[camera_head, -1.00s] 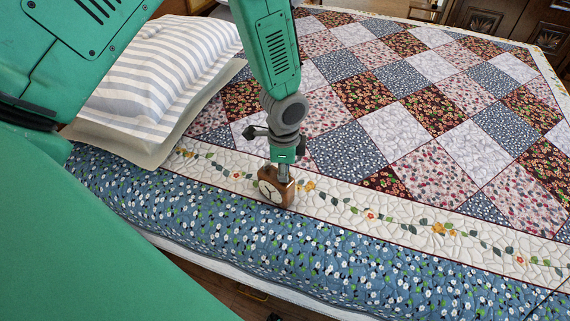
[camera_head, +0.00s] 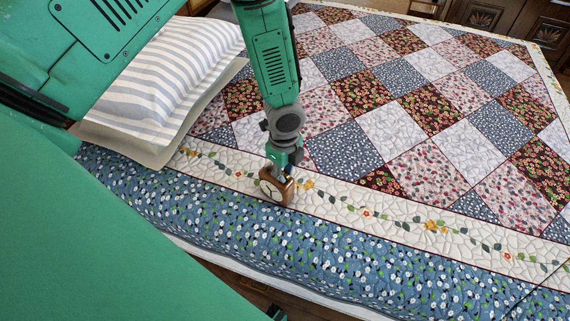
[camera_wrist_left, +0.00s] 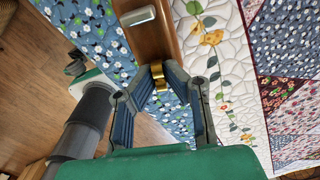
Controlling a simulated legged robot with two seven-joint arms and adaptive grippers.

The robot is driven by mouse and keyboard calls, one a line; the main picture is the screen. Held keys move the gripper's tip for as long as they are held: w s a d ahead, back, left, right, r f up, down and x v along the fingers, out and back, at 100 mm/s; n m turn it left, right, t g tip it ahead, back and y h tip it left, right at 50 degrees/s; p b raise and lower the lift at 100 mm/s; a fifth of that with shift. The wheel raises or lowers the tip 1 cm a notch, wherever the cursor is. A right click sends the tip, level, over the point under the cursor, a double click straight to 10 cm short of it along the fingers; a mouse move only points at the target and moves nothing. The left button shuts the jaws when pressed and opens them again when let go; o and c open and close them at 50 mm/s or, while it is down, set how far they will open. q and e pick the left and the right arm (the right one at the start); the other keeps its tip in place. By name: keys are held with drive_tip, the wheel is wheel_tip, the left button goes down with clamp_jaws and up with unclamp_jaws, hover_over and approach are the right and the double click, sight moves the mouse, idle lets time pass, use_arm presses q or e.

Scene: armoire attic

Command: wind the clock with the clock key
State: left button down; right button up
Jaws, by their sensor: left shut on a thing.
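The clock (camera_head: 275,188), a small brown wooden block with a white round dial, stands on the cream border of the quilt. Its brown body also shows at the top of the left wrist view (camera_wrist_left: 150,40), with a pale metal piece on it. My left gripper (camera_head: 284,171) is right at the clock's upper back edge. In the left wrist view, the fingertips (camera_wrist_left: 158,80) are shut on the brass clock key (camera_wrist_left: 159,70), which is against or very close to the clock's wooden side. The key's join with the clock is not clear. My right gripper is not identifiable.
A bed with a patchwork quilt (camera_head: 400,130) fills most of the view. A striped pillow (camera_head: 160,75) lies at the upper left. Dark carved wooden furniture (camera_head: 490,15) stands at the far right. The quilt right of the clock is clear.

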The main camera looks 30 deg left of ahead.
sight(284, 173)
idle(0.4)
use_arm(q)
drive_tip(key=c, duration=1.7)
unclamp_jaws()
drive_tip(key=shift+r, duration=0.1)
drive_tip(key=shift+r, duration=0.2)
wheel_tip(284, 173, up, 11)
drive_tip(key=shift+r, duration=0.15)
